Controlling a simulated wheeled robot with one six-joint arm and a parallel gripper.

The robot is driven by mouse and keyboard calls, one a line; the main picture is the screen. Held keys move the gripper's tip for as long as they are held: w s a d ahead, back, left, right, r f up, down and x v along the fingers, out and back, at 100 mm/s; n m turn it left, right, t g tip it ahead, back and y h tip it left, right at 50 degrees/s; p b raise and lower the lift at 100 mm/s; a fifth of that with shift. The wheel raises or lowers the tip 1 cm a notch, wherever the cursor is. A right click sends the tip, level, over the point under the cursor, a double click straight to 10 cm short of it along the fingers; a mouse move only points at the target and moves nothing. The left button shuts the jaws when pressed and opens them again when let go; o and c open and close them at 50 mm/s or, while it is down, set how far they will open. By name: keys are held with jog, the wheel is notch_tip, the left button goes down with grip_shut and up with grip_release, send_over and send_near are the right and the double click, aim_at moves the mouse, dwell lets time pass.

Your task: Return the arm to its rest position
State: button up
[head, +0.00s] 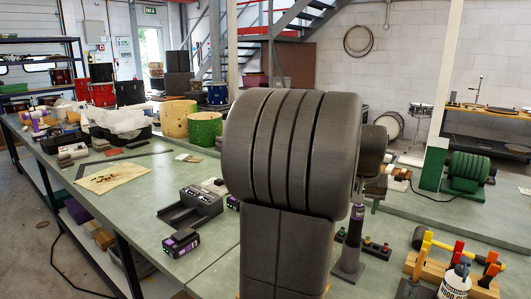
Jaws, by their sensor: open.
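My own arm fills the middle of the head view: a large dark grey ribbed joint on a thick link rising from the bottom edge. A smaller grey rounded part of my arm shows just to the right, behind the big joint. My gripper does not show; it is hidden behind the arm or out of frame. The arm hides part of the green bench top (110,212) behind it.
A black battery charger (190,207) and a battery pack (181,243) lie left of my arm. At right are a green machine (467,171), a wooden tool rack (430,272) and a white bottle (456,282). The bench's left front is clear.

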aim_at(357, 215)
jog(key=x, duration=0.5)
jog(key=shift+w+f, duration=0.1)
jog(key=shift+f, duration=0.25)
jog(key=shift+w+d+p, duration=0.1)
jog(key=shift+w+p, duration=0.1)
jog(key=shift+p, duration=0.1)
notch_tip(357, 215, up, 9)
jog(key=p, duration=0.6)
jog(key=shift+r, duration=0.2)
jog(key=shift+f, duration=0.1)
jog(key=shift+s, duration=0.15)
